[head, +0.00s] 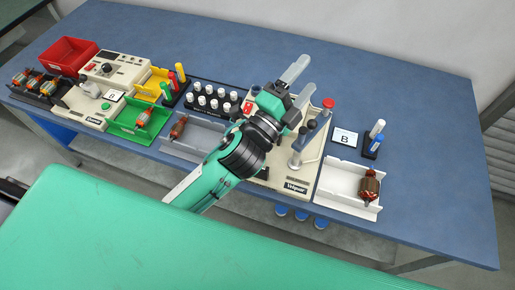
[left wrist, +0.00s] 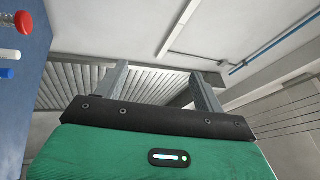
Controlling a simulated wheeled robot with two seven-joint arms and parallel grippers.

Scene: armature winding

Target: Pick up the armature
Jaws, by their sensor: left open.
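Several copper-and-dark armatures are in the head view. One armature (head: 370,187) is in the white tray (head: 335,198) at the right. Another armature (head: 179,127) is in the grey tray (head: 205,134), and one more (head: 144,117) is in the green bin (head: 125,128). Others (head: 33,80) sit in a black rack at the far left. My left gripper (head: 300,82) is open and empty above the right-hand machine (head: 310,155), partly hiding it. In the left wrist view its two fingers (left wrist: 160,88) are apart with nothing between them. My right gripper is not in view.
A red bin (head: 68,55), a control box (head: 113,67) and a yellow bin (head: 152,83) stand at the left. A black rack of white-capped bottles (head: 210,98) is mid-table. A "B" card (head: 345,138) and marker holder (head: 372,145) stand right. The table's back and right are clear.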

